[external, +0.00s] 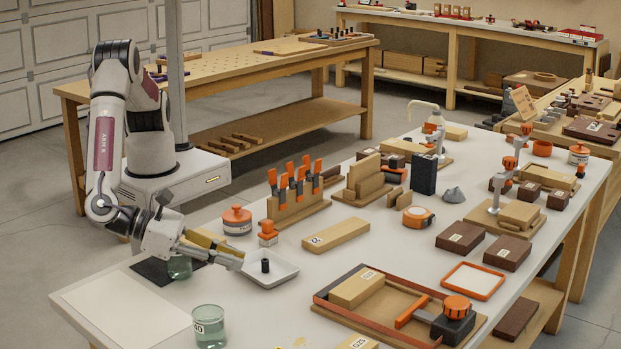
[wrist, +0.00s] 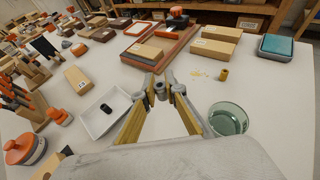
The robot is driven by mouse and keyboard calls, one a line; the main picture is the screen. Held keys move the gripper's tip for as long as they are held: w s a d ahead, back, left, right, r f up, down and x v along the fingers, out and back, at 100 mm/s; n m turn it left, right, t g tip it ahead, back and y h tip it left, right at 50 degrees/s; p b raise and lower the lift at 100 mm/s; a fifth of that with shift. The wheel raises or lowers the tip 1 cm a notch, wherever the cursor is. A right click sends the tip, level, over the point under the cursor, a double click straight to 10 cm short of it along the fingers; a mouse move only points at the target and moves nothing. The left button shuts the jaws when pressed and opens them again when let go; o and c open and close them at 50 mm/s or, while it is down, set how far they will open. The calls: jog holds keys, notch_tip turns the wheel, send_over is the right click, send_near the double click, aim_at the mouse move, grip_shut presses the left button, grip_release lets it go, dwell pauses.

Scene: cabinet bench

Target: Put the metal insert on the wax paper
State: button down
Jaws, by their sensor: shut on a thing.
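My gripper (external: 237,259) is over the near part of the bench, by the white tray; its fingers also show in the wrist view (wrist: 163,88). The yellow-padded fingers are shut on a small grey cylinder, the metal insert (wrist: 160,89), at their tips. The fingers partly cover the insert, and I cannot make it out in the external view. The wax paper (external: 125,303) is a pale flat sheet at the bench's front left corner, to the left of my gripper in the external view. It looks bare. I cannot tell it apart in the wrist view.
The white tray (external: 278,275) holds a small black cylinder (external: 265,265). A glass beaker (external: 209,327) stands right of the wax paper. Another glass (external: 179,267) is on a dark mat under my arm. A brass cylinder (wrist: 223,74) stands near yellow shavings (wrist: 200,73).

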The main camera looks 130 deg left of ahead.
jog(key=s+d+m+t+h, duration=0.1)
jog(key=s+d, duration=0.3)
jog(key=d, duration=0.2)
jog(key=s+d+m+t+h, duration=0.1)
jog(key=s+d+m+h, duration=0.1)
jog(key=s+d, duration=0.2)
jog(key=d, duration=0.3)
jog(key=shift+s+f, duration=0.25)
jog(key=shift+f, duration=0.1)
jog(key=shift+f, duration=0.1)
send_over(160, 325)
jog(key=shift+f, duration=3.05)
jog(key=shift+f, duration=1.85)
jog(key=shift+f, duration=0.15)
jog(key=c, duration=2.1)
grip_release()
